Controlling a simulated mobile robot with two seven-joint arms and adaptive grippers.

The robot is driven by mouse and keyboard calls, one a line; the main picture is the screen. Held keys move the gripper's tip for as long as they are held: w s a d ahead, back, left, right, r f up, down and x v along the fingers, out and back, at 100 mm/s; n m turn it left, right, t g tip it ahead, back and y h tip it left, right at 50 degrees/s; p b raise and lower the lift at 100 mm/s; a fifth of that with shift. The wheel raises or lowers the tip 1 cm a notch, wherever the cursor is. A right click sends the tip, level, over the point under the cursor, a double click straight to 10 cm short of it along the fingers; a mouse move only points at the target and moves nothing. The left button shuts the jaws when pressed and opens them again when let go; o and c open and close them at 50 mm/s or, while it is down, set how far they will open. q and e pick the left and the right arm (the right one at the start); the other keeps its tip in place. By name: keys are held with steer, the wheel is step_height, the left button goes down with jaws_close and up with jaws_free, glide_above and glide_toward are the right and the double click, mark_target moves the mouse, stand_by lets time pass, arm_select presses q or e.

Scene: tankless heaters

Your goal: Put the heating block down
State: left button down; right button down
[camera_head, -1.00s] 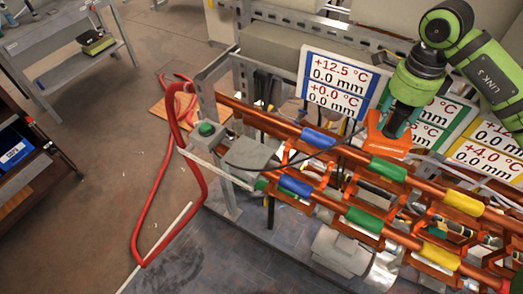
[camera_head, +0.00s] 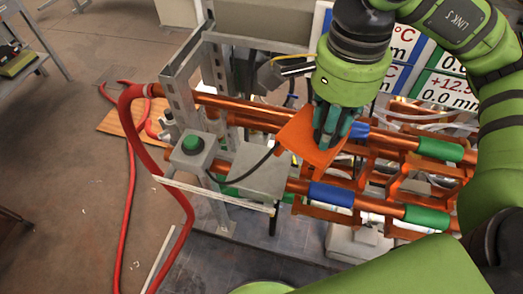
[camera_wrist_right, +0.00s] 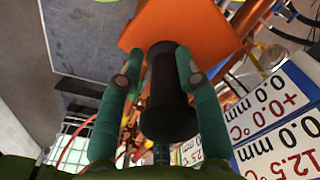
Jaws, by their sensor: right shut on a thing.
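The heating block (camera_head: 309,142) is an orange plate-like piece, held tilted above the copper pipes near the blue bands. It also shows in the right wrist view (camera_wrist_right: 185,28), with a black cylindrical handle (camera_wrist_right: 168,92) in front of it. My right gripper (camera_head: 329,127) has its teal fingers closed on both sides of that handle; it also shows in the right wrist view (camera_wrist_right: 158,72). A grey flat plate (camera_head: 259,171) lies just left of and below the block. I cannot tell whether block and plate touch. My left gripper is not in view.
A grey box with a green button (camera_head: 192,146) stands left of the plate. A red hose (camera_head: 134,120) runs down to the floor. Copper pipes (camera_head: 235,107) with coloured bands extend right. White temperature signs (camera_head: 438,88) stand behind. Floor at left is mostly open.

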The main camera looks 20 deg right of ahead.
steer(key=w+a+f+p, duration=0.1)
steer(key=a+f, duration=0.1)
steer(key=f, duration=0.1)
steer(key=w+a+f+p, duration=0.2)
steer(key=a+f, duration=0.1)
steer(key=w+a+f+p, duration=0.1)
steer(key=a+f, duration=0.1)
steer(key=f, duration=0.1)
steer(key=shift+w+a+f, duration=0.1)
steer(key=shift+w+a, duration=0.2)
steer(key=shift+a, duration=0.05)
steer(key=shift+f, duration=0.2)
steer(key=c, duration=0.9)
jaws_free()
steer(key=shift+o, duration=0.2)
steer(key=shift+s, duration=0.1)
